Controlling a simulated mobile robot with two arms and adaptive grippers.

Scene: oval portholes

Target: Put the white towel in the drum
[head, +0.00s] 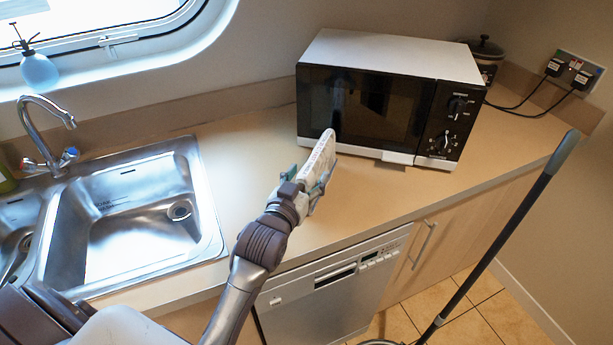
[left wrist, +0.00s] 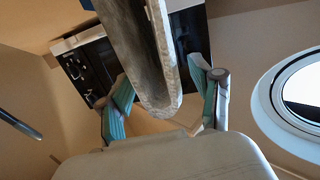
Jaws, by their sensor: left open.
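A pale, speckled, flat slab-like thing, which looks like the white towel (head: 319,156), stands out from my left gripper (head: 308,182) in the head view. It is seen nearly edge-on in front of the microwave, above the worktop. In the left wrist view the towel (left wrist: 150,62) runs down between the two teal-padded fingers of my left gripper (left wrist: 160,80). The fingers are apart, one on each side of it. I cannot tell whether either touches it, or what bears it. My right gripper is not in view. No drum can be made out.
A microwave (head: 368,97) stands at the back of the worktop (head: 250,150). A steel sink (head: 130,215) with a tap (head: 45,125) is at left. A silver appliance front (head: 335,290) is below the worktop. A long-handled pole (head: 500,235) leans at right.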

